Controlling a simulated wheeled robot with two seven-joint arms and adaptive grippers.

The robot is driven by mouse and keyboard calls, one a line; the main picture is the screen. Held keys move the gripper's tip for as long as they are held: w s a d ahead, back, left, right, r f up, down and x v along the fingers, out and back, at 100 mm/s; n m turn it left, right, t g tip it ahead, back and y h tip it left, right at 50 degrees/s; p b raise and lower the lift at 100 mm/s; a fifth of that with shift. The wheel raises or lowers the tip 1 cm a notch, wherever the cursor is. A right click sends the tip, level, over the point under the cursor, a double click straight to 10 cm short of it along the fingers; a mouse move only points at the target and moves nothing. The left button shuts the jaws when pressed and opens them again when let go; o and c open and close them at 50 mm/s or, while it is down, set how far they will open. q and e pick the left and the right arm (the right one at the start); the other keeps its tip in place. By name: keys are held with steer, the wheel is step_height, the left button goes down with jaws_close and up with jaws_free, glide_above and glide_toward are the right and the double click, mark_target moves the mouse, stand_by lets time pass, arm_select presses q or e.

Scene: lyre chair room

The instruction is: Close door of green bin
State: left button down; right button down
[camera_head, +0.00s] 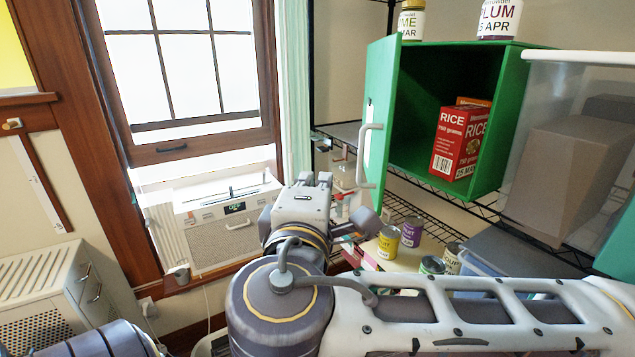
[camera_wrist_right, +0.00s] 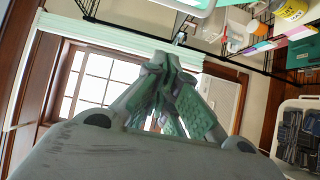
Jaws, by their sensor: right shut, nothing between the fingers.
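The green bin (camera_head: 513,110) stands on a wire shelf at the upper right with its front open. Its green door (camera_head: 381,87) is hinged on the left and swung out toward me, with a pale handle (camera_head: 366,155) on its outer face. A red rice box (camera_head: 459,142) stands inside the bin. My right gripper (camera_head: 314,180) is shut and empty, just left of and a little below the door handle, apparently apart from it. In the wrist view its closed fingers (camera_wrist_right: 167,68) point toward the window and shelf side. My left gripper is out of the frame.
Two labelled jars (camera_head: 411,20) (camera_head: 499,18) stand on top of the bin. A translucent container (camera_head: 572,150) sits close on its right. Several cans (camera_head: 388,239) stand on the lower shelf. A window air conditioner (camera_head: 232,225) is behind my right gripper.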

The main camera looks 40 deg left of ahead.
steer(key=w+a+p, duration=0.1)
steer(key=w+p, duration=0.3)
steer(key=w, duration=0.5)
steer(key=shift+w+a+p, duration=0.15)
steer(key=shift+w+p, duration=0.2)
steer(key=shift+w, duration=0.05)
stand_by(0.7)
